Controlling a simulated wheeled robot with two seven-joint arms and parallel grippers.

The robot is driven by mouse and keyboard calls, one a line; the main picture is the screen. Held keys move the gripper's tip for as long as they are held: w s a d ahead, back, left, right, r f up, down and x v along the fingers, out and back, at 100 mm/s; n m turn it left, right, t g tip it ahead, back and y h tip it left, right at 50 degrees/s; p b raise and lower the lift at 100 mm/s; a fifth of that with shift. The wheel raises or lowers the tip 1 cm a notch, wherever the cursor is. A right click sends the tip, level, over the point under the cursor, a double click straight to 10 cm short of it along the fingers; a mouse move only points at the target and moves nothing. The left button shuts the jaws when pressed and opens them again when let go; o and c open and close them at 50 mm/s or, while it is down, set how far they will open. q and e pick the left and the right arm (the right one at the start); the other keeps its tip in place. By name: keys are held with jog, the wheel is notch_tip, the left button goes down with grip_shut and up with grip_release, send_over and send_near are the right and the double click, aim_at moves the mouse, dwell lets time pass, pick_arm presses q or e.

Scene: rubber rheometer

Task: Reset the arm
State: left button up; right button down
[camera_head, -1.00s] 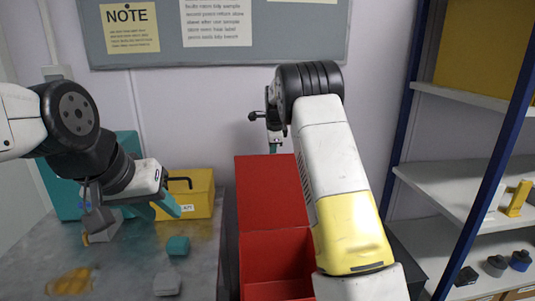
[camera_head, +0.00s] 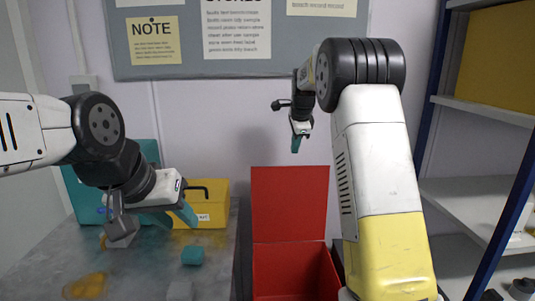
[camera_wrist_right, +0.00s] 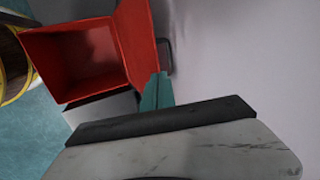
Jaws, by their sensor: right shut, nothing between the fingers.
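My right arm is raised on the right of the head view. Its gripper (camera_head: 296,143) points down, shut and empty, in the air in front of the wall and above the open red box (camera_head: 290,205). In the right wrist view the teal fingers (camera_wrist_right: 157,92) are together with nothing between them, and the red box (camera_wrist_right: 85,60) is below them. My left gripper (camera_head: 177,218) hangs over the grey table with its teal fingers apart. It is in front of the yellow case and holds nothing visible.
The grey table (camera_head: 215,265) bears a yellow case (camera_head: 215,205), a teal case (camera_head: 150,152), a small teal block (camera_head: 193,256) and an orange patch (camera_head: 85,286). A shelf unit (camera_head: 475,108) stands close to my right arm.

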jog(key=s+d+r+n+y, duration=0.15)
jog(key=s+r+n, duration=0.3)
jog(key=s, duration=0.75)
jog(key=s+f+n, duration=0.1)
jog(key=s+n, duration=0.5)
jog(key=s, duration=0.9)
jog(key=s+a+f+n+t, duration=0.1)
jog(key=s+n, duration=0.6)
jog(key=s, duration=0.7)
jog(key=shift+s+a+f, duration=0.25)
jog(key=shift+s+f, duration=0.15)
jog(key=shift+f, duration=0.35)
